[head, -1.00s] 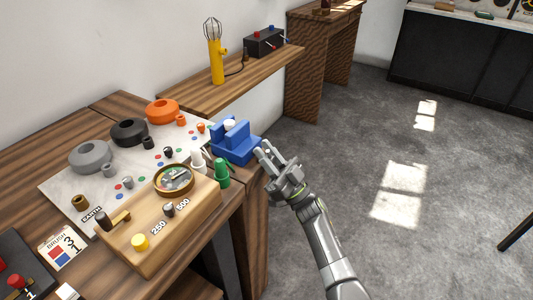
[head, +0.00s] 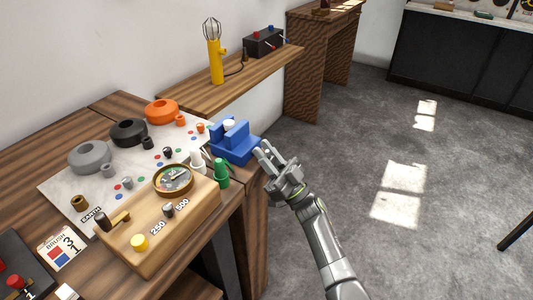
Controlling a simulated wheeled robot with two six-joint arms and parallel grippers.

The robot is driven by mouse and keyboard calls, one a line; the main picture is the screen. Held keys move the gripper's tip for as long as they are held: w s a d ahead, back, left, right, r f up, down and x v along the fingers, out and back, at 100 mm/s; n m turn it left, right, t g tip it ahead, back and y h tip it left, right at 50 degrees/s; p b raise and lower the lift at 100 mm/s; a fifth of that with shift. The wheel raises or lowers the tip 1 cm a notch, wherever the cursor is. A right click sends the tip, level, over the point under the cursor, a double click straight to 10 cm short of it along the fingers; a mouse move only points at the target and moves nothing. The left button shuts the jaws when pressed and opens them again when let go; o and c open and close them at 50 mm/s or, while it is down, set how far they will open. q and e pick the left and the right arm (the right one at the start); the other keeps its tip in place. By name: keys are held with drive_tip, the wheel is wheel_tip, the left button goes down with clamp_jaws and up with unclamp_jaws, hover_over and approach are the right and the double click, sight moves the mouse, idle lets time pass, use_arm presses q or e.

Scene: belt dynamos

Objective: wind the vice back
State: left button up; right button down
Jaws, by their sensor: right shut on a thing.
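The blue vice (head: 236,141) stands at the right edge of the wooden bench. A round white-topped part (head: 229,125) shows between its jaws. My right gripper (head: 264,156) is at the vice's front right side, beyond the bench edge. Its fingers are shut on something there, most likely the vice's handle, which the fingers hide. My left gripper is not in view.
A wooden meter box (head: 160,228) with a round dial and a green plug-like piece (head: 221,173) stand left of my right gripper. Grey, black and orange rings (head: 162,111) lie on a white sheet. Open floor (head: 410,220) lies to the right.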

drive_tip(key=c, duration=1.1)
unclamp_jaws()
drive_tip(key=shift+a, duration=0.15)
drive_tip(key=o, duration=0.9)
use_arm(q)
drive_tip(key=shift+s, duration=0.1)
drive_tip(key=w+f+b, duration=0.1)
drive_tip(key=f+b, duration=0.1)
drive_tip(key=b, duration=0.1)
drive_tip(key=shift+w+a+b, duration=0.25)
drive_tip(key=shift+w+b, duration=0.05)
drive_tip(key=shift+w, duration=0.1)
use_arm(e)
drive_tip(key=v, duration=1.7)
drive_tip(key=shift+s+f, duration=0.15)
drive_tip(key=shift+f, duration=0.05)
